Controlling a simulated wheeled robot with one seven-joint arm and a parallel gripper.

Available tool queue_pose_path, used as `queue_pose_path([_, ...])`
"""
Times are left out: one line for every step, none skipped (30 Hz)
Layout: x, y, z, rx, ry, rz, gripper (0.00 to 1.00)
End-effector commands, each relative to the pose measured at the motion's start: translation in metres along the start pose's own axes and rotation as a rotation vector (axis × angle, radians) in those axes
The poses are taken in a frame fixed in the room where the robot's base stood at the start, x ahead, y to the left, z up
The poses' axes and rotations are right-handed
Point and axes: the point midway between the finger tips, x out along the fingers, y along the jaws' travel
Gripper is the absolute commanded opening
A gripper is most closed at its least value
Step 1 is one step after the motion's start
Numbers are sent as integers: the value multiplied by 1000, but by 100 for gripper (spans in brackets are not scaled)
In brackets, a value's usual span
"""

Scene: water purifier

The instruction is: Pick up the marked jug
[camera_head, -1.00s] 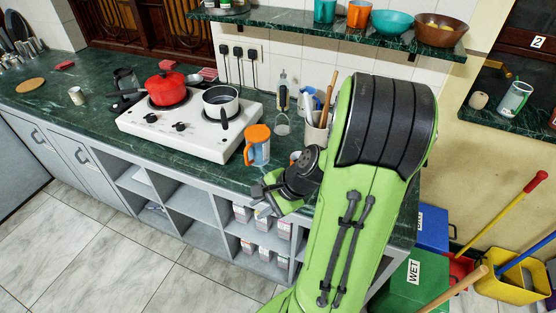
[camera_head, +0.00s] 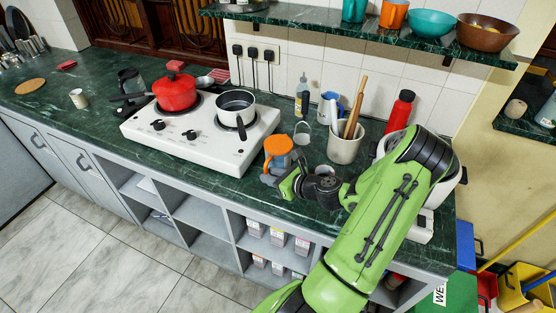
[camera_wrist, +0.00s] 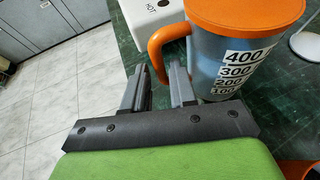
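The marked jug (camera_head: 277,152) stands upright on the green counter, just right of the stove. It has an orange lid and handle and a grey-blue body. In the wrist view the jug (camera_wrist: 235,68) shows white labels reading 400, 300, 200 and 100, and its orange handle (camera_wrist: 160,48) points left. My gripper (camera_wrist: 159,72) is open, its two dark fingers apart. The handle's lower part shows between the fingertips; whether it is inside the grip depth I cannot tell. In the head view my gripper (camera_head: 285,183) is low beside the jug, partly covering its base.
The white stove (camera_head: 195,140) with a red pot (camera_head: 175,92) and a grey saucepan (camera_head: 236,105) is left of the jug. A utensil crock (camera_head: 344,148), a bottle (camera_head: 302,95) and a red bottle (camera_head: 401,110) stand behind and right. The counter's front edge is close.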

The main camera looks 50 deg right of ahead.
Motion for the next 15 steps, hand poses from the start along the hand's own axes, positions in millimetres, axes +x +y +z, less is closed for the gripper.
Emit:
queue_pose_path([11,1,-3,-2,-3,3,26])
queue_pose_path([17,1,-4,-2,-3,4,26])
queue_pose_path([25,1,-6,-2,-2,4,26])
queue_pose_path([31,1,-5,-3,-3,4,26])
queue_pose_path([36,1,-5,-2,-2,3,26])
queue_pose_path([41,1,-5,-2,0,3,26])
queue_pose_path([44,1,-5,-2,0,2,26])
queue_pose_path([45,0,-4,-1,0,1,26])
queue_pose_path([46,0,-4,0,0,-1,26])
queue_pose_path([47,0,-4,0,0,-1,26])
queue_pose_path([46,0,-4,0,0,-2,26])
queue_pose_path([46,0,-4,0,0,-1,26])
queue_pose_path([46,0,-4,0,0,-1,26])
queue_pose_path([46,0,-4,0,0,-1,26])
queue_pose_path([46,0,-4,0,1,-1,22])
